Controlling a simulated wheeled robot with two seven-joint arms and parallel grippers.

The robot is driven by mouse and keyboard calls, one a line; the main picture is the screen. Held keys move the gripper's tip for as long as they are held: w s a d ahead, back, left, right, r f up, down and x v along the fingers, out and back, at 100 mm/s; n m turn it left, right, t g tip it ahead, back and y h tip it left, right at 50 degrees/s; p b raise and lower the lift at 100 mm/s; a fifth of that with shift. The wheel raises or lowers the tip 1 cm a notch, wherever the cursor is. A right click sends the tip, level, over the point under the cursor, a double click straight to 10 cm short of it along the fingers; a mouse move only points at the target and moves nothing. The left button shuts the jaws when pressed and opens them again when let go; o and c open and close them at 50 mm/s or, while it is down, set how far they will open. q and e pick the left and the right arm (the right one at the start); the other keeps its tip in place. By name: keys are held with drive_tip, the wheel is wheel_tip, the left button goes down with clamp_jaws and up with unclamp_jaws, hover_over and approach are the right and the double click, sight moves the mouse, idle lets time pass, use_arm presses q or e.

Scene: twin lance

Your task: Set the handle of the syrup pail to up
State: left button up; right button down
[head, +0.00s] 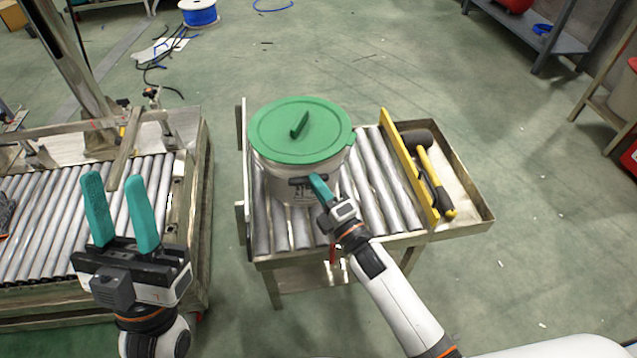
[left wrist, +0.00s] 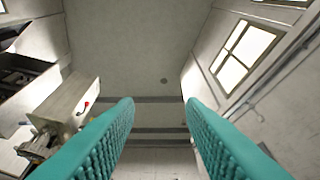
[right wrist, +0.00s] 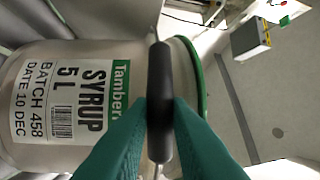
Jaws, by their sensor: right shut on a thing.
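The syrup pail (head: 290,180) is white with a green lid (head: 300,130) and stands upright on the roller table. In the right wrist view, its label (right wrist: 85,98) reads SYRUP 5 L and the pail appears on its side. My right gripper (head: 316,180) is at the pail's near side, just below the lid rim. It is shut on the handle's black grip (right wrist: 160,100), whose thin wire shows at the grip's ends. The rest of the handle is hard to make out. My left gripper (head: 115,180) is open and empty, left of the pail, fingers pointing up.
The roller table (head: 385,195) has a yellow side rail (head: 408,160). A black-headed mallet (head: 430,165) lies in the tray to its right. Another roller conveyor (head: 50,215) stands at the left. A blue cable spool (head: 200,14) is at the back. Open floor lies between.

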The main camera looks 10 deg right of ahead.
drive_tip(key=shift+r+g+p, duration=0.3)
drive_tip(key=shift+r+p, duration=0.25)
drive_tip(key=shift+p, duration=0.4)
drive_tip(key=shift+r+p, duration=0.2)
drive_tip(key=shift+p, duration=0.65)
drive_tip(key=shift+m, duration=0.3)
use_arm(q)
drive_tip(key=w+f+g+y, duration=0.2)
drive_tip(key=w+f+g, duration=0.4)
drive_tip(key=w+g, duration=0.1)
drive_tip(key=shift+w+d+g+y, duration=0.3)
drive_tip(key=shift+w+d+g, duration=0.1)
drive_tip(key=shift+d, duration=0.05)
use_arm(e)
drive_tip(key=shift+f, duration=0.1)
drive_tip(key=c, duration=1.3)
unclamp_jaws()
drive_tip(key=shift+s+d+g, duration=0.15)
drive_tip(key=shift+s+g, duration=0.15)
drive_tip(key=shift+s, duration=0.05)
use_arm(q)
wheel_tip(320, 180, down, 8)
drive_tip(key=a+g+y+p, duration=0.1)
drive_tip(key=g+y+p, duration=0.1)
drive_tip(key=g, duration=0.3)
drive_tip(key=shift+w+r, duration=0.25)
drive_tip(key=shift+w, duration=0.1)
use_arm(e)
drive_tip(key=v, duration=1.1)
drive_tip(key=shift+s, duration=0.2)
